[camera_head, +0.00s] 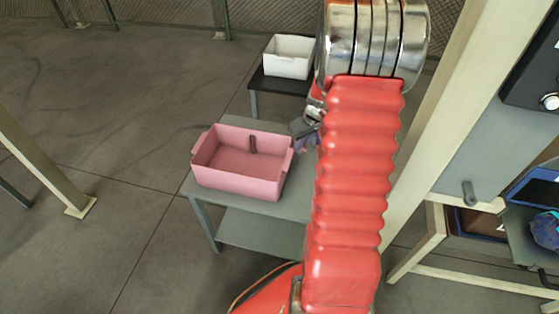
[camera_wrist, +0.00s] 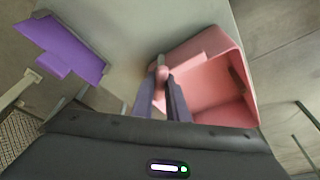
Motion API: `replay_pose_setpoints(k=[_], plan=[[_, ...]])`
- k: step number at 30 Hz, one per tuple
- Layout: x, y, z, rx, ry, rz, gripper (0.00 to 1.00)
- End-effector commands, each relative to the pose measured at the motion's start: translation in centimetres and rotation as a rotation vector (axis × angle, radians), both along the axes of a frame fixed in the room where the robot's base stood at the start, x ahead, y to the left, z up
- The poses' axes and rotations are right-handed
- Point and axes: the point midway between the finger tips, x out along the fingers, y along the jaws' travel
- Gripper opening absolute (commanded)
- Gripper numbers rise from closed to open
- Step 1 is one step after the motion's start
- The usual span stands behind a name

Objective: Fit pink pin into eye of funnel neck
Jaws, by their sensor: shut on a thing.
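My gripper (camera_wrist: 161,85) shows in the wrist view with its two dark fingers close together. Between the tips is a small pink piece, which I take to be the pink pin (camera_wrist: 160,72); the fingers hide part of it. The gripper is beside the near wall of a pink bin, over or close to its rim; I cannot tell whether they touch. In the head view the gripper (camera_head: 305,131) is mostly hidden behind my red arm, just right of the bin. I cannot make out a funnel neck or its eye in either view.
The pink bin (camera_head: 240,184) stands on a grey table (camera_head: 245,223) with a dark upright piece (camera_head: 253,145) inside. A white bin (camera_head: 288,61) stands on a black-topped stand behind. A purple panel (camera_wrist: 62,45) lies at the wrist view's left. A pale post (camera_head: 440,120) rises at right.

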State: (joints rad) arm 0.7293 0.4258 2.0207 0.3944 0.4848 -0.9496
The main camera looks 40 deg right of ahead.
Motion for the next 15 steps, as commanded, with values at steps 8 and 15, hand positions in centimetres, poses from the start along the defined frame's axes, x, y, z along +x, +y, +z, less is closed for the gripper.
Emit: replay_pose_setpoints(k=[8,15], plan=[[-0.5,-0.5,0.0,0.000,0.000,-0.015,0.00],[-0.6,-0.6,-2.1,0.003,0.003,-0.018,0.00]])
